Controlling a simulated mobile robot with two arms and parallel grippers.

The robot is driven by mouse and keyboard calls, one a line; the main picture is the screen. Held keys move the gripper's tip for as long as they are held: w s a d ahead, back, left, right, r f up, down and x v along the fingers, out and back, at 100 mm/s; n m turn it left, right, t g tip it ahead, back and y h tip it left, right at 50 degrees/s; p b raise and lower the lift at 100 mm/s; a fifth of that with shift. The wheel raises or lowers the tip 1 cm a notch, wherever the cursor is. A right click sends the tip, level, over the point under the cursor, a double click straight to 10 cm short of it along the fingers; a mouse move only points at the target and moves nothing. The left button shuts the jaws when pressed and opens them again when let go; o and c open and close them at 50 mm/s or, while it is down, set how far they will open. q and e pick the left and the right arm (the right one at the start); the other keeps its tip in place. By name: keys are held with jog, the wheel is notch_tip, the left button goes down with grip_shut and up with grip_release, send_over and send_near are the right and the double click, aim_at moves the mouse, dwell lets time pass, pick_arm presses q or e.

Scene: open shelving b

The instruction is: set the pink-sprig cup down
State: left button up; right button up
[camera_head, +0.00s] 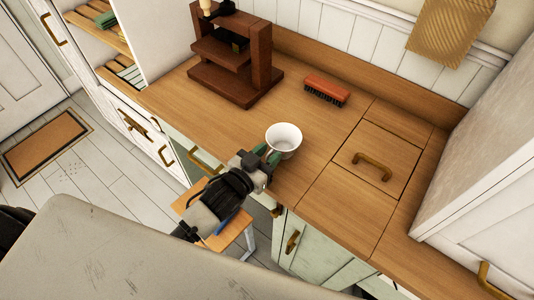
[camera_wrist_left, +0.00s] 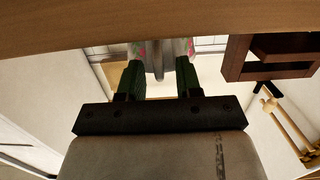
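The pink-sprig cup (camera_head: 284,137) is white and stands upright on the wooden counter (camera_head: 330,165), near its front edge. My left gripper (camera_head: 268,158) is at the cup's near side, low by the counter. In the left wrist view, which looks upside down, pink marks show on the cup (camera_wrist_left: 178,48). Its handle (camera_wrist_left: 158,62) hangs between the two green fingers of my left gripper (camera_wrist_left: 159,75). The fingers are apart, with a gap on each side of the handle. My right gripper is not in view.
A dark wooden stand (camera_head: 232,60) is at the back left of the counter. A red-backed brush (camera_head: 326,89) lies behind the cup. A hatch with a brass handle (camera_head: 372,166) is to the right. Counter around the cup is clear.

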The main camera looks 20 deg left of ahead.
pick_arm(q)
jog(key=shift+r, duration=0.15)
jog(key=b+v, duration=0.2)
jog(key=v, duration=1)
jog(key=s+a+f+g+y, duration=0.1)
jog(key=s+a+f+g, duration=0.1)
jog(key=f, duration=0.9)
jog(key=s+a+f+n+g+y, duration=0.1)
jog(key=s+a+f+g+y, duration=0.15)
jog(key=f, duration=0.85)
jog(key=s+a+f+g+y, duration=0.1)
jog(key=a+f+g, duration=0.15)
jog(key=f, duration=0.75)
jog(key=s+f+g, duration=0.3)
jog(key=s+f, duration=0.5)
jog(key=s, duration=0.2)
jog(key=s+f+g+y, duration=0.1)
jog(key=s+f+g, duration=0.3)
jog(key=s+f, duration=0.5)
jog(key=shift+s+d+n+g, duration=0.3)
jog(key=shift+s+d, duration=0.05)
jog(key=shift+s, duration=0.9)
jog(key=shift+s, duration=0.15)
